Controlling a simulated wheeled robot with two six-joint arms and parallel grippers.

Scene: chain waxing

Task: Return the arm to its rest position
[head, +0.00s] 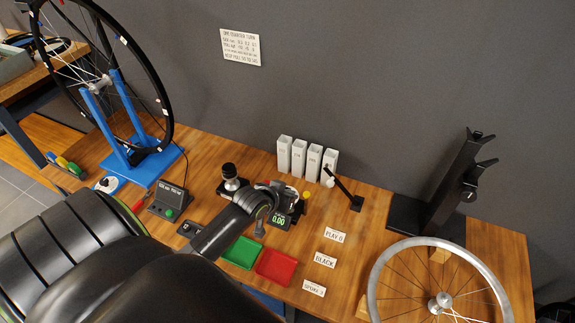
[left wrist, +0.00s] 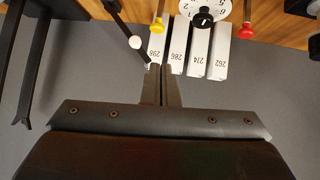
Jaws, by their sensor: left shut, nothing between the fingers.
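My left arm reaches in from the lower left of the head view, over the workbench (head: 345,240). Its black wrist ends near a gauge reading 0.00 (head: 279,220). In the left wrist view my left gripper (left wrist: 162,72) has its two fingers together with nothing between them. In that view its tips overlap the white box marked 298 (left wrist: 157,50). I cannot tell whether they touch it. In the head view the fingertips cannot be made out clearly. My right gripper is in neither view.
Several white boxes (head: 299,156) stand along the wall. Green (head: 242,252) and red (head: 277,266) trays lie in front of the gauge. A blue stand (head: 137,160) holds a wheel at left. A spoked wheel (head: 376,275) and black stand (head: 448,190) are at right.

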